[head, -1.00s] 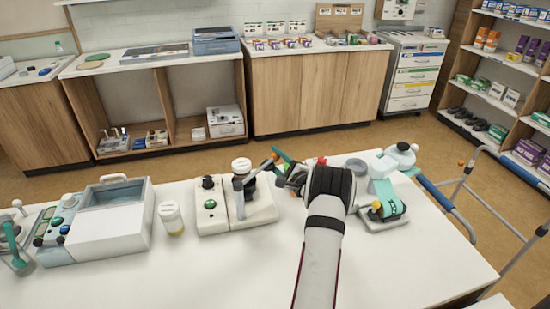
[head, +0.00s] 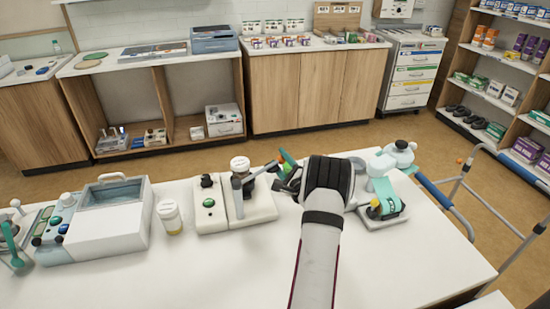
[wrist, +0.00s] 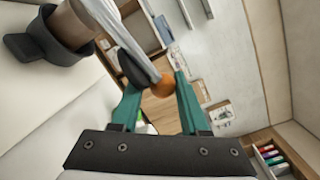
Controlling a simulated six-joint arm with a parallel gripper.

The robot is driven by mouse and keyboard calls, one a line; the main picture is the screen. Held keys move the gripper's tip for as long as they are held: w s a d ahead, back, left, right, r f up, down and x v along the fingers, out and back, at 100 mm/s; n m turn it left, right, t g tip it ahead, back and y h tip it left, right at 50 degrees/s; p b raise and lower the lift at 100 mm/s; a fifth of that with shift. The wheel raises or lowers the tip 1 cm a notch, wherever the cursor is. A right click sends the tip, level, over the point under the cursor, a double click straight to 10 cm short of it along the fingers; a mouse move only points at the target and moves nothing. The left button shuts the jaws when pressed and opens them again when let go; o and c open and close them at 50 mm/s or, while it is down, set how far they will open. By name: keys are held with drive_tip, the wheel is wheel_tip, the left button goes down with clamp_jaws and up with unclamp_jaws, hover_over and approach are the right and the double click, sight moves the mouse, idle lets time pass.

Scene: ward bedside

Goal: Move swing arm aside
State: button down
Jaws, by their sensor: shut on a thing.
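A white device (head: 208,215) with a green button and a black knob stands on the bedside table. A grey swing arm (head: 260,172) reaches right from its post, beside a white-capped bottle (head: 240,164) in a dark holder. My gripper (head: 279,169) is at the arm's free end, right of the device. In the wrist view, the swing arm (wrist: 122,40) runs in from the upper left to an orange tip (wrist: 161,85). The teal fingers of my gripper (wrist: 160,95) stand on either side of that end. My wrist hides part of the gripper in the head view.
An amber pill bottle (head: 171,217) and a grey-white box unit (head: 110,215) stand on the left of the table (head: 400,260). The table's front is clear.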

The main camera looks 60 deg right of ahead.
drive_tip(key=s+a+m+g+h, duration=0.3)
drive_tip(key=s+m+g+h, duration=0.2)
drive_tip(key=s+g, duration=0.1)
drive_tip(key=shift+s+a+r+m+g+h, duration=0.3)
drive_tip(key=shift+r+g, duration=0.1)
drive_tip(key=c, duration=0.5)
unclamp_jaws()
drive_tip(key=shift+a, duration=0.1)
drive_tip(key=v, duration=1.2)
drive_tip(key=shift+f, duration=0.1)
